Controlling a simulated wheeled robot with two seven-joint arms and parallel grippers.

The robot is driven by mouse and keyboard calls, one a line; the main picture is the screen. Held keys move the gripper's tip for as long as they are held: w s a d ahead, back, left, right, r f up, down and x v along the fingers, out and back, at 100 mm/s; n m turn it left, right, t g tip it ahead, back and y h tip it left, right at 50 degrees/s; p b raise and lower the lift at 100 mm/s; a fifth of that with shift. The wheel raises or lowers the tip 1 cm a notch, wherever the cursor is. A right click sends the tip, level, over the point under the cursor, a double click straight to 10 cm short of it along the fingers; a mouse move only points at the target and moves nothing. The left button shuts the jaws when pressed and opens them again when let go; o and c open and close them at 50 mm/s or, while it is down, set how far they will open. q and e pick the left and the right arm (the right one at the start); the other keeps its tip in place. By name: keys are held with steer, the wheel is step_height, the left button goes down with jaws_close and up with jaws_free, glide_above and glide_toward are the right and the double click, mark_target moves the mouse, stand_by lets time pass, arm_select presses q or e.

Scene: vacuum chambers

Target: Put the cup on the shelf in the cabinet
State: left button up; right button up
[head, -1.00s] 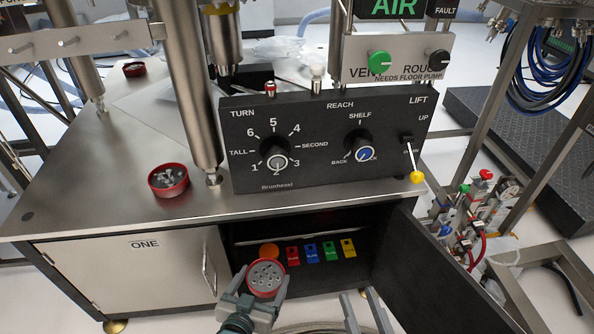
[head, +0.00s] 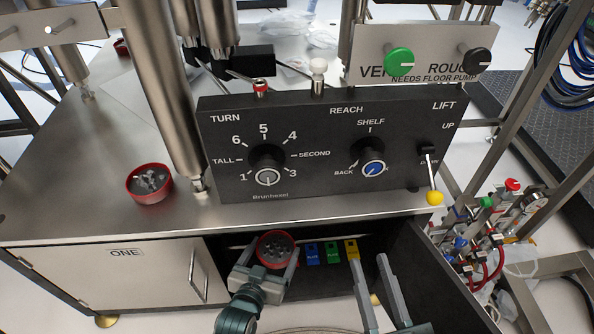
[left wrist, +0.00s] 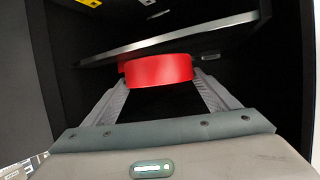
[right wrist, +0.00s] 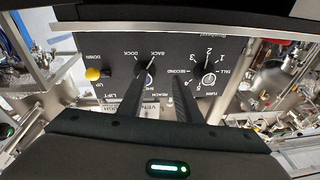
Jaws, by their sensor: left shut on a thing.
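My left gripper (head: 270,264) is shut on a red round cup (head: 277,249) with dark contents, held upright at the open front of the dark cabinet (head: 222,248). In the left wrist view, the cup's red side (left wrist: 158,70) shows between the fingertips (left wrist: 158,82). A metal-edged shelf (left wrist: 180,38) appears beyond it in that view; I cannot tell whether the cup touches it. My right gripper (head: 372,272) is open and empty, right of the cup. Its parted fingers also show in the right wrist view (right wrist: 160,90).
The cabinet's open door (head: 440,275) stands at the right. Blue (head: 313,254), green (head: 332,252) and yellow (head: 351,250) tags are inside. Above are a black control panel (head: 320,180) and a lever with a yellow knob (head: 435,198). Another red cup (head: 149,184) stands on the tabletop.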

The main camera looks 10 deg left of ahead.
arm_select(q)
steer(key=shift+w, duration=0.1)
steer(key=w+a, duration=0.1)
steer(key=w, duration=0.2)
steer(key=w+a+b, duration=0.1)
steer(key=w, duration=0.3)
steer(key=w+a+b, duration=0.1)
steer(key=w, duration=0.2)
steer(key=shift+w, duration=0.35)
steer(key=w, duration=0.2)
steer(key=w+a+b, duration=0.1)
steer(key=w, duration=0.1)
steer(key=w+a, duration=0.1)
steer(key=w, duration=0.1)
steer(key=shift+w, duration=0.3)
arm_select(e)
step_height(320, 180, up, 9)
steer(key=s+d+t+y, duration=0.1)
steer(key=s+d+t, duration=0.1)
steer(key=t, duration=0.4)
steer(key=shift+s, duration=0.35)
